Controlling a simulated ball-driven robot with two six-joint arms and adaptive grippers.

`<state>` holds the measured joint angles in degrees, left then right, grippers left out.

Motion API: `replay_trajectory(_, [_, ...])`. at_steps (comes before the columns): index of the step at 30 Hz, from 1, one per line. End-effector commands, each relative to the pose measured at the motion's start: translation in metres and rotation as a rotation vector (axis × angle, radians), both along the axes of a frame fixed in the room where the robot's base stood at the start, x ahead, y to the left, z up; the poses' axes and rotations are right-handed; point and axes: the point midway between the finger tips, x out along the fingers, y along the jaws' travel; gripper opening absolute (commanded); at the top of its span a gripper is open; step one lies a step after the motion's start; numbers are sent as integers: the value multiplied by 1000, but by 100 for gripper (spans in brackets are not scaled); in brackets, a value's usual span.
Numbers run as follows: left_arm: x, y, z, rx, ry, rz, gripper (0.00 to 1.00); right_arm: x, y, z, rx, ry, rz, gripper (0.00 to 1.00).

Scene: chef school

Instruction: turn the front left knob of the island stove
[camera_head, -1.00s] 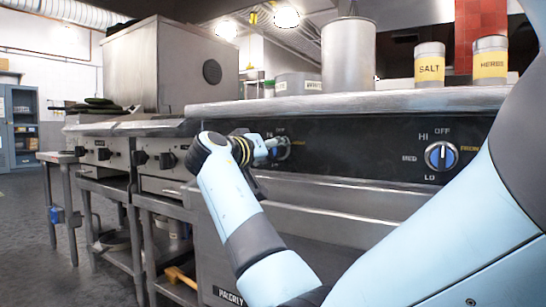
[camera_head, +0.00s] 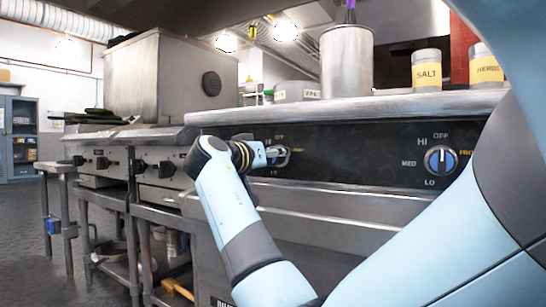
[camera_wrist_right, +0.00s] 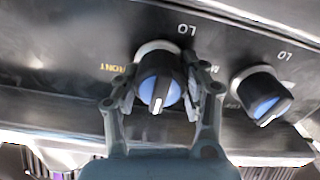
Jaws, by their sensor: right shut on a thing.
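The stove's black control panel (camera_head: 350,150) runs across the middle of the head view. My right gripper (camera_head: 274,155) is at a knob on the panel's left part and mostly covers it there. In the right wrist view, which is upside down, the two fingers of my right gripper (camera_wrist_right: 160,98) are closed around the sides of this blue-faced knob (camera_wrist_right: 158,88). Its white mark points away from the LO label, slightly tilted. A yellow FRONT label sits beside it. A second blue knob (camera_wrist_right: 262,97) is right of it in the wrist view. My left gripper is not in view.
Another knob (camera_head: 440,160), labelled OFF, HI, MED and LO, is farther right on the panel. The steel counter (camera_head: 350,107) above holds a metal pot (camera_head: 347,62), a salt jar (camera_head: 427,70) and a herbs jar (camera_head: 486,66). Other cooking units (camera_head: 160,165) stand at left.

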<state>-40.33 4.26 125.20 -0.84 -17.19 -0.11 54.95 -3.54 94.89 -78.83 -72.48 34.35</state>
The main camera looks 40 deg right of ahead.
Motion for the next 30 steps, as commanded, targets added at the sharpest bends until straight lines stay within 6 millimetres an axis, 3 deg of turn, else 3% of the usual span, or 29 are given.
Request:
replay_trajectory(1, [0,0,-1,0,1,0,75,0,1,-4,6,6,0,11])
replay_trajectory(2, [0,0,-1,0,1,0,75,0,1,-4,6,6,0,47])
replay_trajectory(6, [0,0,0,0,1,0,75,0,0,-3,4,5,0,66])
replay_trajectory(16, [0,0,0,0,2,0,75,-1,4,-1,2,2,1,67])
replay_trajectory(30, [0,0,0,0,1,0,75,-27,67,-3,4,4,2,67])
